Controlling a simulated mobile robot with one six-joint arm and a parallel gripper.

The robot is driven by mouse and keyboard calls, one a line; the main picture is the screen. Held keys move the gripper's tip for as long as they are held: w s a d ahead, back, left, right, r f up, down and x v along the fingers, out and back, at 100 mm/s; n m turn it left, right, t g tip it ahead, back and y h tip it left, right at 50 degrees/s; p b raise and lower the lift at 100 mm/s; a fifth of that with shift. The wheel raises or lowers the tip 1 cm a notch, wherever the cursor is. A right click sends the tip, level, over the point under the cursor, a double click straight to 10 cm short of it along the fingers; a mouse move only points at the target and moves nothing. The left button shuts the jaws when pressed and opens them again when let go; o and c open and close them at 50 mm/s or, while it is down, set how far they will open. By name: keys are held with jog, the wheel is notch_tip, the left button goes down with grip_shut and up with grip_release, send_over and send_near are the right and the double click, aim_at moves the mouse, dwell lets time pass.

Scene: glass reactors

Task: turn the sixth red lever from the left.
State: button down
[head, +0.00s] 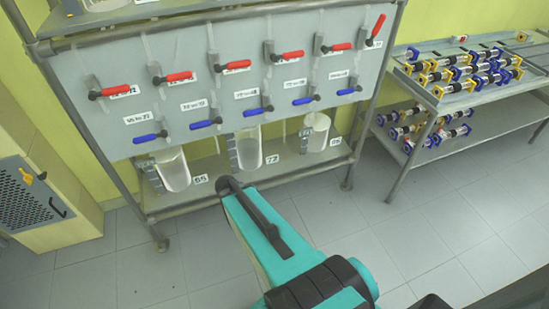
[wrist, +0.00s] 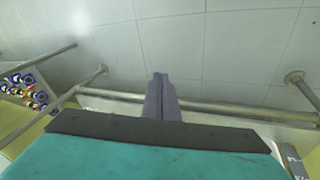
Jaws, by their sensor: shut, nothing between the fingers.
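The panel (head: 225,80) carries a row of red levers along its upper part. The sixth red lever from the left (head: 377,27) is at the right end and stands steeply tilted, close to upright. The fifth red lever (head: 338,47) and the others to its left lie near horizontal. My gripper (head: 229,183) is low in front of the rack, below the panel and well away from the sixth lever. In the wrist view its fingers (wrist: 162,82) are shut together with nothing between them. No red lever shows in the wrist view.
Blue levers (head: 258,110) run below the red row. Glass vessels (head: 249,149) stand on the lower shelf behind my gripper. A side table (head: 460,90) with blue and yellow fittings is at the right. A beige cabinet (head: 60,205) is at the left. Floor in front is clear.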

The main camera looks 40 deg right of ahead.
jog(key=s+a+f+n+g+y, duration=0.2)
jog(key=s+a+f, duration=0.3)
jog(key=s+a, duration=0.5)
jog(key=s+a+f+n+g+y, duration=0.2)
jog(key=s+a+f+n+g, duration=0.1)
jog(key=s+a, duration=0.7)
jog(key=s+f+n, duration=0.1)
jog(key=s+n, duration=0.1)
jog(key=shift+s+f+g, duration=0.4)
